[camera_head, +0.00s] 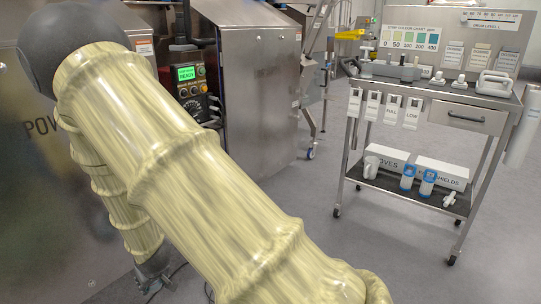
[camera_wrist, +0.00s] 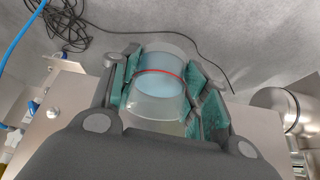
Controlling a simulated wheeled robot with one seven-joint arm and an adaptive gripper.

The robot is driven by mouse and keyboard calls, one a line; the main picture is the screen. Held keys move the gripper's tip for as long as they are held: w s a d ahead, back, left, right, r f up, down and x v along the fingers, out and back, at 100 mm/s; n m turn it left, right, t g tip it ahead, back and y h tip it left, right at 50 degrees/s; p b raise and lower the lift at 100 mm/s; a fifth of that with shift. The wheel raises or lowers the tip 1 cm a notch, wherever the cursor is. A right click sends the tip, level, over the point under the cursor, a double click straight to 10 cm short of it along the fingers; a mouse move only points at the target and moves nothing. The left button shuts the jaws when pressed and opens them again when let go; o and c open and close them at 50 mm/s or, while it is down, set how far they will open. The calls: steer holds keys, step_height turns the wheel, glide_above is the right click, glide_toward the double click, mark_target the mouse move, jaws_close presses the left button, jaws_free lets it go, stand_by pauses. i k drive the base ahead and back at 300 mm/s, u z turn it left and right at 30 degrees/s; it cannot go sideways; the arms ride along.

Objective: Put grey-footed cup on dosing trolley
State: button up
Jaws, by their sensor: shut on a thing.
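In the wrist view, my gripper (camera_wrist: 168,72) is shut on a clear cup (camera_wrist: 158,106) with a red line around it and pale blue contents. Teal finger pads press it from both sides. Its foot colour cannot be made out. In the head view, my gripper (camera_head: 152,274) is low at the left, below my sleeved arm, and the cup cannot be made out there. A steel trolley (camera_head: 480,178), which seems to be the dosing trolley, stands apart at the right. Its top carries a colour chart (camera_head: 409,33), a grey block (camera_head: 391,70) and a white jug-like item (camera_head: 495,84).
The trolley's lower shelf holds white boxes (camera_head: 441,172) and blue-and-white bottles (camera_head: 408,177). White tags (camera_head: 392,108) hang along its front. A steel cabinet (camera_head: 262,95) and a control panel (camera_head: 191,86) stand at centre left. Grey floor (camera_head: 305,205) between is clear. Dark cable (camera_wrist: 100,22) lies on the floor.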

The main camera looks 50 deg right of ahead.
mark_target(432, 87)
steer(key=z, duration=2.15)
steer(key=i, duration=1.55)
steer(key=u, duration=0.45)
